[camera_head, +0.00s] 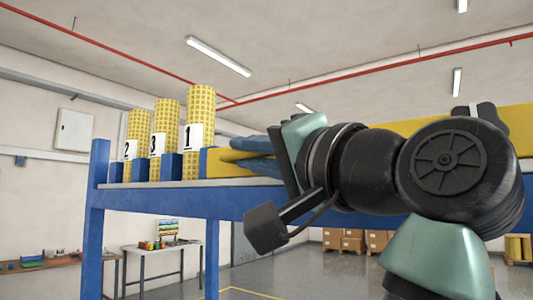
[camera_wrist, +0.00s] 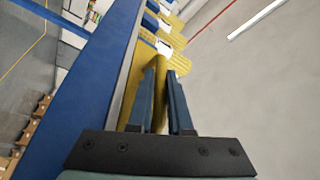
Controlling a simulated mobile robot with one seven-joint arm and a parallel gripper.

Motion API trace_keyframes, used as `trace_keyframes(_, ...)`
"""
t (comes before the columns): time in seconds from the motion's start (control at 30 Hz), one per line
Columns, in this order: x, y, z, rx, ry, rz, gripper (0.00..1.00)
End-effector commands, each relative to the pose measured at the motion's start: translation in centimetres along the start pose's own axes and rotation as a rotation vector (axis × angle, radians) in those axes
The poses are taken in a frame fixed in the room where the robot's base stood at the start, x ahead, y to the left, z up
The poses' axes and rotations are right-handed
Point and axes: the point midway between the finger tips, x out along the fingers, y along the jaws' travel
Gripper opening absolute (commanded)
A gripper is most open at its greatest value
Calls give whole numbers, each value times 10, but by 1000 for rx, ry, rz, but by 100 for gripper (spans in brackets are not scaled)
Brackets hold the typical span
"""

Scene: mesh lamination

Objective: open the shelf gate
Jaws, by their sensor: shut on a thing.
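The shelf gate is a long yellow panel (camera_head: 222,160) along the shelf's front edge, partly hidden behind my arm. It also shows in the wrist view as a yellow strip (camera_wrist: 159,95) running between the fingers. My gripper (camera_head: 240,153) is at the gate, its two blue fingers on either side of the yellow edge. In the wrist view, my gripper (camera_wrist: 163,70) is shut on the gate near its far end. The gate stands upright along the shelf; its hinge or latch is hidden.
The blue shelf (camera_head: 150,200) holds yellow mesh rolls (camera_head: 198,120) marked 1, 2 and 3 in blue holders left of my gripper. A table (camera_head: 165,250) stands behind at the lower left. Boxes (camera_head: 350,240) stand at the back. The space above the shelf is clear.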

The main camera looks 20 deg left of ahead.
Motion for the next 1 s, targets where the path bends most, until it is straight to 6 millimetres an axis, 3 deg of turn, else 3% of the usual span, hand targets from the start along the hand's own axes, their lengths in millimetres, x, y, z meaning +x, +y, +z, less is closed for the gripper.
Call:
trace_keyframes(0.07, 0, -1, -1, -2, 4, -2, 0)
trace_keyframes(0.1, 0, -1, -1, -2, 4, -3, 23)
trace_keyframes(0.23, 0, -1, -1, -2, 3, -2, 46)
trace_keyframes(0.63, -7, 1, 0, -2, 3, -1, 47)
trace_keyframes(0.77, -28, 3, 1, -5, 6, -2, 47)
trace_keyframes(1.0, -83, 4, 2, -6, 7, -1, 47)
